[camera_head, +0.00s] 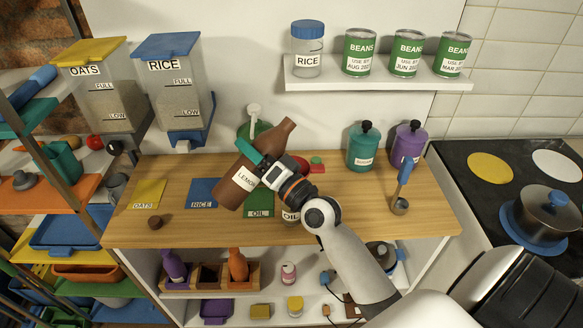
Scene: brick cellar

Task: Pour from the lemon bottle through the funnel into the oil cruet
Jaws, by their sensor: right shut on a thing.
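The lemon bottle (231,194) is brown with a white label reading LEMON. My right gripper (258,164) is shut on its body and holds it above the wooden counter. The bottle is tilted, its neck pointing up and to the right and its base down to the left. A small container (290,215) with a label that seems to read OIL stands below my right wrist, mostly hidden by the arm; I cannot tell whether it is the cruet. I cannot make out the funnel. My left gripper is not in view.
The wooden counter (330,222) bears yellow, blue and green mats (258,203). A green container with a white top (254,124) stands behind the bottle. Teal (363,148) and purple (407,143) jars stand back right, and a ladle (402,180) nearer. The stove (480,200) is at the right.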

